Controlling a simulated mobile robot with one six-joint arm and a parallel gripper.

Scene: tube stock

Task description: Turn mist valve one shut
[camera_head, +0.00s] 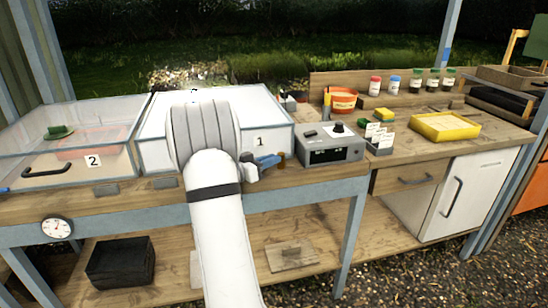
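A blue lever (267,161) sits at the front right of the bin labelled 1 (283,138), with a small brass-coloured part (281,159) at its right end. The lever lies nearly level, tilted slightly up to the right. My white arm reaches up from the bottom and covers the left part of this bin's front. A small grey-white piece (249,170) shows at the arm's right side, against the lever's left end; it seems to be part of my gripper. The fingers are mostly hidden behind the arm, so their opening and any contact are unclear.
A grey control box (330,153) stands close right of the lever. Left is a clear-lidded bin labelled 2 (117,151), with a blue piece (5,190) at the picture's left edge. A yellow tray (477,126) and jars stand right. A black crate (121,280) is below.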

